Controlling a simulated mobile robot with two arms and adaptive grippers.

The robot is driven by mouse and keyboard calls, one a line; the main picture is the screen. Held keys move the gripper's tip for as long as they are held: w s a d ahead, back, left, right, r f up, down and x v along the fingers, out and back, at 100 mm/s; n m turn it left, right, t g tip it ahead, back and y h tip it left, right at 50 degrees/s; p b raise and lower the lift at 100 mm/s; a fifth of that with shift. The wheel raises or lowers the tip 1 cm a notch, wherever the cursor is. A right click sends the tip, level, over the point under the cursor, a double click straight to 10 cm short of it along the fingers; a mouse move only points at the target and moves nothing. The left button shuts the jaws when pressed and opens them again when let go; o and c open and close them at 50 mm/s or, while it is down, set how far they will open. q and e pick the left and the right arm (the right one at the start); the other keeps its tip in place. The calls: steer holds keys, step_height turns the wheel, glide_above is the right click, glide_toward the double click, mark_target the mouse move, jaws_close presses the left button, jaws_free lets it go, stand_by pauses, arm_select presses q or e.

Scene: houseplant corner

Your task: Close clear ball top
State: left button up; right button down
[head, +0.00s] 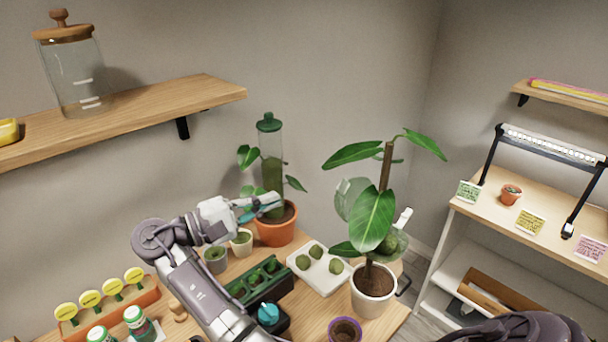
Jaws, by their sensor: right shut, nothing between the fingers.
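The clear ball stands open on the stem of the large-leaved plant (372,215). One clear round shell (348,192), seemingly its top, stands raised to the left of the stem, partly behind a leaf. The other half (399,243), with dark green moss in it, shows lower at the right of the stem, partly hidden by the big leaf.
A white tray (322,282) with moss balls and a white pot (372,303) lie to the right. A dark green tray (250,289) and small pots crowd the table.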

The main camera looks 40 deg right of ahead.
steer(key=p, duration=0.7)
glide_toward(349, 181)
steer(key=d, duration=0.4)
steer(key=shift+s+d+r, duration=0.15)
steer(key=shift+s+d, duration=0.15)
arm_select(q)
step_height(349, 181, up, 7)
steer(key=shift+s, duration=0.3)
steer(key=shift+r, duration=0.1)
arm_select(e)
steer(key=shift+w, duration=0.15)
steer(key=shift+d, duration=0.2)
